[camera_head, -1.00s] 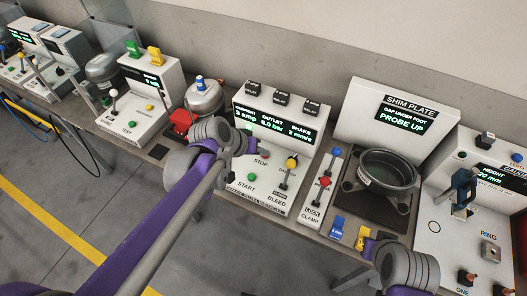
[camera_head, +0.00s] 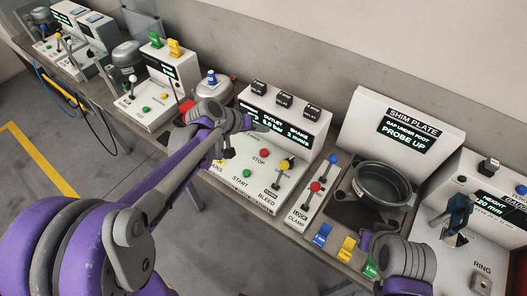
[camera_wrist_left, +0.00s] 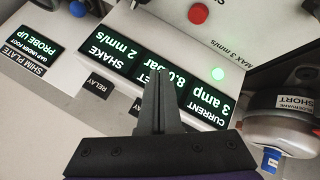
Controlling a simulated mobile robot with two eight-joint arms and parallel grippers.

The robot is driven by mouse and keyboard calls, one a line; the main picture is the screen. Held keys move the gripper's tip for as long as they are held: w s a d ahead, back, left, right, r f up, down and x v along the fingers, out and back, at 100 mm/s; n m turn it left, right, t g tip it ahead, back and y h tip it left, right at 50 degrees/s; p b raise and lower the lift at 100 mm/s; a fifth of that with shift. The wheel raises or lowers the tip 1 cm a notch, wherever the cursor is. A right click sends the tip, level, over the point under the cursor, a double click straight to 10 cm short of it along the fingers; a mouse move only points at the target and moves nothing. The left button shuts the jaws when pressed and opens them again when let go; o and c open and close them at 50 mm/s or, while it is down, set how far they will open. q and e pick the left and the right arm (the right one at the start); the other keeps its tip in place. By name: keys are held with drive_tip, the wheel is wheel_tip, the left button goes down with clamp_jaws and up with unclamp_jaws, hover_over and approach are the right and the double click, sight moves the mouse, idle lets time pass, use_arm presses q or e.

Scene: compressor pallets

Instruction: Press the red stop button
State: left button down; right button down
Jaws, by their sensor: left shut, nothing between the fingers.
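The red stop button (camera_head: 264,153) sits on the sloped front of a white control console (camera_head: 233,178), beside its STOP label. My left gripper (camera_head: 266,128) is shut and empty, above and behind the button near the console's display, apart from the button. In the left wrist view the shut fingers (camera_wrist_left: 160,72) reach over the display band. A red button (camera_wrist_left: 199,13) shows there at the top, beyond the fingertips.
A green START button (camera_head: 247,173) and a yellow-knobbed lever (camera_head: 284,165) are on the same console. A clamp panel (camera_head: 310,203) with red and blue knobs stands to its right, then the shim plate station (camera_head: 400,125). A silver vessel (camera_wrist_left: 285,118) stands close by in the wrist view.

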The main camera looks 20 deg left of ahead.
sight(262, 154)
use_arm(q)
drive_tip(key=shift+f, duration=0.1)
use_arm(e)
drive_tip(key=shift+f, duration=0.1)
